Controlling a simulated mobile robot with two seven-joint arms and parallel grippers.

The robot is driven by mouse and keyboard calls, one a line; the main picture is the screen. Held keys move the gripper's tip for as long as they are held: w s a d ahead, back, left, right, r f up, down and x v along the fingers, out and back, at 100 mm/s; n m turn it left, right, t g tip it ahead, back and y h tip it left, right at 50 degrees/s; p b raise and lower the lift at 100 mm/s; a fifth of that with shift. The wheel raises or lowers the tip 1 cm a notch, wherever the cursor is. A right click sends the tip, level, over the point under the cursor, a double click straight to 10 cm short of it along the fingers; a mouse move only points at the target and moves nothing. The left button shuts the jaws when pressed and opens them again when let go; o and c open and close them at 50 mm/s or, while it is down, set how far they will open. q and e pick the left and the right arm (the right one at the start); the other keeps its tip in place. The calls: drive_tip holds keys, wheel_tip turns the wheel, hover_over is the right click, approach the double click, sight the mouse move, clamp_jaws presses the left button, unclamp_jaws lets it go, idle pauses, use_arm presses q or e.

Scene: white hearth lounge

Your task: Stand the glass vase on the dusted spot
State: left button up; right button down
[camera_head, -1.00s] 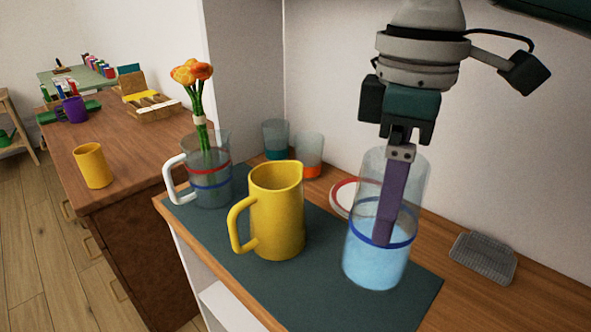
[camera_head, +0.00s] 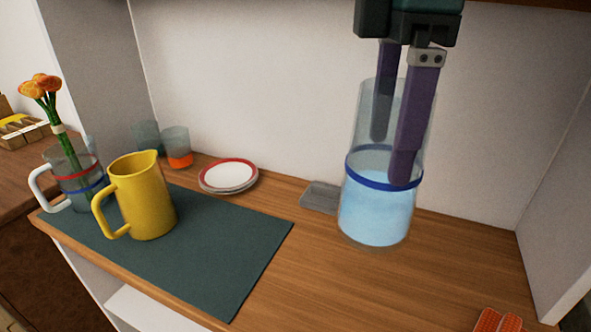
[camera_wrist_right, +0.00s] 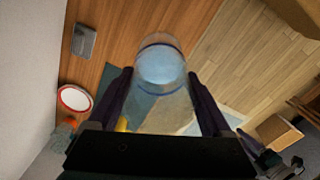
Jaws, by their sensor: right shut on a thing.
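The glass vase (camera_head: 375,215) is a clear upright cylinder with a blue band and pale blue water. My right gripper (camera_head: 391,160) comes down from above and is shut on the vase, one purple finger on each side. In the right wrist view the vase (camera_wrist_right: 160,66) sits between the finger ends. The vase is over the bare wooden counter (camera_head: 290,290), right of the dark mat; I cannot tell whether its base touches the wood. No distinct dusted spot stands out on the wood.
A yellow jug (camera_head: 143,197) and a clear jug with orange flowers (camera_head: 75,175) stand on the dark mat (camera_head: 225,235). Plates (camera_head: 228,177), tumblers (camera_head: 177,147) and a grey pad (camera_head: 320,197) lie behind. An orange ribbed object (camera_head: 498,321) is at front right. Wood right of the vase is clear.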

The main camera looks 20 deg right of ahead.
sight(370, 225)
wheel_tip(370, 225, down, 12)
drive_tip(key=shift+w+r+b, duration=0.1)
drive_tip(key=shift+r+b, duration=0.05)
drive_tip(key=shift+b, duration=0.7)
drive_tip(key=shift+f+b, duration=0.4)
drive_tip(key=shift+f, duration=1.85)
drive_tip(key=shift+f, duration=0.1)
unclamp_jaws()
